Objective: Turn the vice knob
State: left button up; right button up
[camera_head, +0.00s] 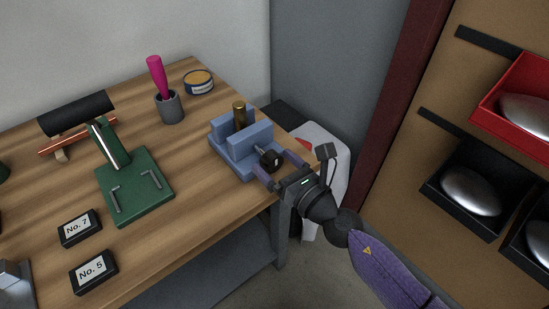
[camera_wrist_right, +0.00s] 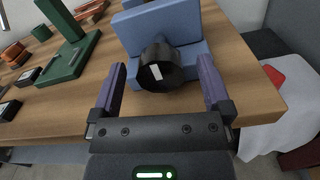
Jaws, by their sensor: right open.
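The blue vice (camera_head: 233,150) stands near the right end of the wooden bench, with a brass cylinder (camera_head: 239,113) upright between its jaws. Its black knob (camera_head: 271,160) faces my right gripper (camera_head: 282,170). In the right wrist view the knob (camera_wrist_right: 160,70) is a dark round with a white mark on its face. The purple fingers of my right gripper (camera_wrist_right: 160,90) are open, one on each side of the knob, with a gap to it on both sides. The blue vice (camera_wrist_right: 165,25) rises behind the knob. My left gripper is not in view.
On the bench (camera_head: 190,215) are a green stand (camera_head: 135,185), labelled blocks No. 7 (camera_head: 79,228) and No. 5 (camera_head: 93,272), a grey cup (camera_head: 169,107) holding a pink-handled tool, and a round tin (camera_head: 199,82). A pegboard with bins (camera_head: 475,185) stands right.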

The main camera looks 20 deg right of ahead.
jog(key=shift+w+a, duration=0.15)
jog(key=shift+w, duration=0.3)
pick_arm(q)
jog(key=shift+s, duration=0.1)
pick_arm(e)
jog(key=c, duration=1.3)
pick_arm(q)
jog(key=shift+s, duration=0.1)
